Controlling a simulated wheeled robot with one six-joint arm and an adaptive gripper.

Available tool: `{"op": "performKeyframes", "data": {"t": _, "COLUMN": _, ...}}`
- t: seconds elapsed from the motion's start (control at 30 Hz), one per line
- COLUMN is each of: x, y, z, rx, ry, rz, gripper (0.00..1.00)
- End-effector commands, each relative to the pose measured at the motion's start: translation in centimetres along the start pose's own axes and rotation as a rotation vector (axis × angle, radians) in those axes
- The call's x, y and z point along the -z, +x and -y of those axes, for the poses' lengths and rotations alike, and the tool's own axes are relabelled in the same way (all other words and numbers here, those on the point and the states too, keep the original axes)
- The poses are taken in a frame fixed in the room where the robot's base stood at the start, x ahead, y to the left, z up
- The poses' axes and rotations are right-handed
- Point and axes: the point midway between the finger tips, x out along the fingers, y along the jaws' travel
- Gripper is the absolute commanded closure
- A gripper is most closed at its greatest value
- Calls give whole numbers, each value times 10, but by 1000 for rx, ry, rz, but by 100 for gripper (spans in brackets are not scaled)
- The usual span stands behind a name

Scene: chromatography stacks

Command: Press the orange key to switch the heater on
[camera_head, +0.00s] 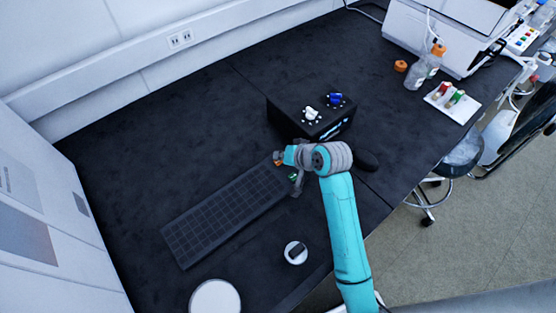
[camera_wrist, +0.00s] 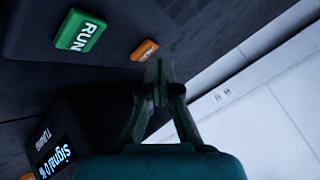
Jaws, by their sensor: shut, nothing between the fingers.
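The orange key (camera_wrist: 145,49) sits beside the green RUN key (camera_wrist: 80,31) on a dark surface in the wrist view. Its lettering is partly hidden or too small to read. In the head view the orange key (camera_head: 279,162) is a small patch at the far end of the keyboard, partly covered by my gripper (camera_head: 277,156); the green key (camera_head: 293,176) shows just below. In the wrist view my gripper (camera_wrist: 158,72) is shut and empty, its fingertips right next to the orange key's edge. I cannot tell whether they touch it.
A black box (camera_head: 285,118) with white and blue knobs and a lit display stands close behind my gripper; the display (camera_wrist: 54,160) reads Signal 0 %. The dark keyboard (camera_head: 220,215) lies left. A white tray (camera_head: 452,102) and a bottle (camera_head: 420,72) stand right. The bench at back left is clear.

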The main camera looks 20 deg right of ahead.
Motion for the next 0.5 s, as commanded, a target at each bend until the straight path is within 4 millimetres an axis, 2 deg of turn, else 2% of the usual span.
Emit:
{"op": "performKeyframes", "data": {"t": 0.33, "x": 2, "y": -2, "z": 2, "rx": 0, "ry": 0, "rz": 0, "gripper": 100}}
{"op": "performKeyframes", "data": {"t": 0.5, "x": 9, "y": -10, "z": 8, "rx": 1, "ry": -1, "rz": -2, "gripper": 100}}
